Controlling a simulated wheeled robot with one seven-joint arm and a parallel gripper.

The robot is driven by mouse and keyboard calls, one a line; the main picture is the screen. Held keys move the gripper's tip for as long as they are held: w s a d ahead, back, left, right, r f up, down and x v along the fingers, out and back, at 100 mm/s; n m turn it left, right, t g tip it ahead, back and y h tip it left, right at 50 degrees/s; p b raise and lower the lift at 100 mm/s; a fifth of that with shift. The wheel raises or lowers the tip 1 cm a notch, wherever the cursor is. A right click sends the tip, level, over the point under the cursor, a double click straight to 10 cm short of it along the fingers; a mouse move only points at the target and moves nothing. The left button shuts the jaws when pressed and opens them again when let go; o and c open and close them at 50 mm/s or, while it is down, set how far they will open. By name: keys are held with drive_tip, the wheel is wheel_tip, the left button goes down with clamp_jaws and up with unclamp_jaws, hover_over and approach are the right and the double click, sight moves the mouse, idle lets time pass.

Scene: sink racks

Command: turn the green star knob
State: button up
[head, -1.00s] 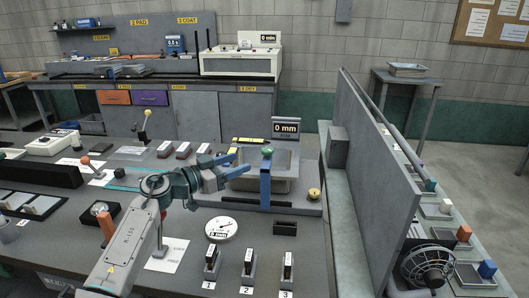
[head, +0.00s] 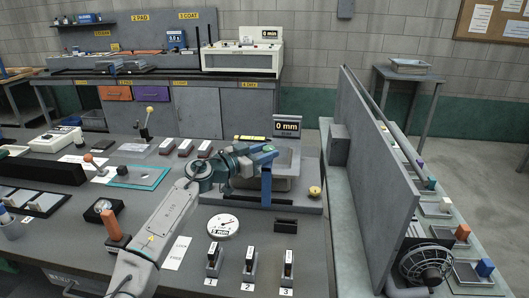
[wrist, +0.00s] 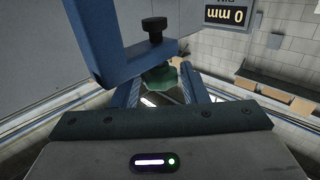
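The green star knob (wrist: 160,78) shows in the wrist view between the two blue fingers of my gripper (wrist: 162,88). It sits by a blue bracket (wrist: 150,62) with a black screw knob. My fingers stand one on each side of the star knob, with narrow gaps, so they look open; contact is hard to judge. In the head view my gripper (head: 266,153) is at the top of the blue post (head: 266,188) and mostly hides the knob. A display (head: 287,126) behind reads 0 mm.
A round dial (head: 223,227) and several black-and-white blocks stand in front. A tall grey panel (head: 375,160) bounds the right side.

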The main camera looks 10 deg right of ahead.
drive_tip(key=c, duration=0.5)
drive_tip(key=shift+f+t+b, duration=0.1)
drive_tip(key=shift+t+b, duration=0.2)
drive_tip(key=shift+b, duration=0.1)
